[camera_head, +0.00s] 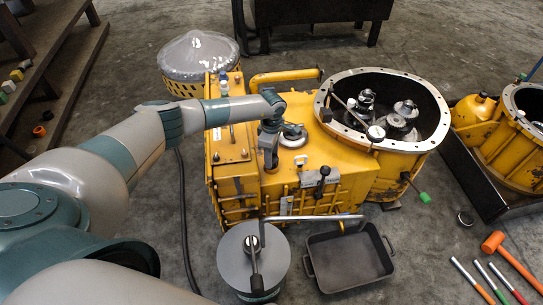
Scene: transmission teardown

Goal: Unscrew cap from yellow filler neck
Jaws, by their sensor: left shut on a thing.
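The yellow transmission housing (328,150) stands in the middle of the floor. My left arm reaches over it from the left. My left gripper (281,131) is at its top, beside a small round grey-green cap (293,131) over a pale ring. The gripper is shut, apparently on this cap. Its fingertips are small and partly hidden by the wrist, so the exact contact is unclear. The yellow neck under the cap cannot be made out. My right gripper is not in view.
An open flanged bell (430,140) holding metal parts is at the housing's right. A grey drum (228,265) and a black tray (345,262) stand in front. A covered yellow basket (198,57) is behind. An orange hammer (495,242) and several tools lie at right.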

